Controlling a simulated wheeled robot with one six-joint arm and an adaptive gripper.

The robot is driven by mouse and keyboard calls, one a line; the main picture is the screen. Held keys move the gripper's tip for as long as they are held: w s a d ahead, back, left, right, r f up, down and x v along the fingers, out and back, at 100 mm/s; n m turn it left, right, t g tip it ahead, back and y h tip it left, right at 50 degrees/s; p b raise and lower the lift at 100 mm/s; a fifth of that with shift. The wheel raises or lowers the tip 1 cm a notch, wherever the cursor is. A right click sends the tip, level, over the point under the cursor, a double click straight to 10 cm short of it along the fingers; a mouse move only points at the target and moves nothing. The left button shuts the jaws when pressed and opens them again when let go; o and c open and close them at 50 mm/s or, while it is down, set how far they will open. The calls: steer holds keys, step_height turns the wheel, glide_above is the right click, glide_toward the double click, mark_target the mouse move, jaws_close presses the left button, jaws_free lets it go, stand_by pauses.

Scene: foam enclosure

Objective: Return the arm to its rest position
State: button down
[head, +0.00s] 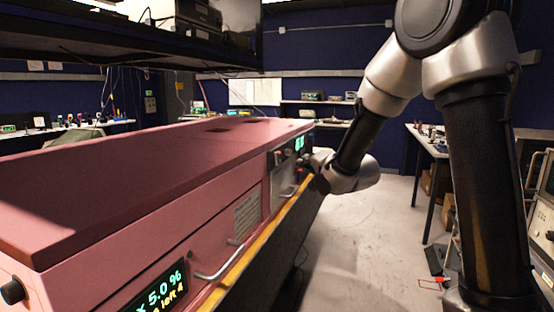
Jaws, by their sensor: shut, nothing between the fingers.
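My arm comes down from the top right and bends back toward the pink enclosure (150,180). My gripper (308,174) is at the far end of the enclosure's front, close to the control panel (283,168) there. It is small and dark in this view and partly covered by my wrist. It is shut, and I see nothing held in it. I cannot tell whether it touches the panel. A metal handle (220,266) and a lit display (160,293) are on the nearer front.
A yellow edge (240,268) runs along the enclosure's lower front. Open grey floor (350,240) lies to its right. A workbench (428,142) stands at the right, with equipment (542,220) at the right edge. A dark shelf (130,45) overhangs the enclosure's left part.

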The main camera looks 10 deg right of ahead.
steer(key=s+d+f+n+g+h, duration=0.5)
steer(key=s+f+g, duration=0.3)
steer(key=s+f, duration=0.4)
steer(key=s+d+r+n+g, duration=0.1)
steer(key=s+d+r, duration=0.1)
steer(key=s, duration=0.7)
steer(key=s+d+r+n+g, duration=0.1)
steer(key=s+d+r+n, duration=0.1)
steer(key=s, duration=0.8)
steer(key=s+d+r+n+g, duration=0.1)
steer(key=s+d+r, duration=0.3)
steer(key=s, duration=0.6)
steer(key=shift+r, duration=0.85)
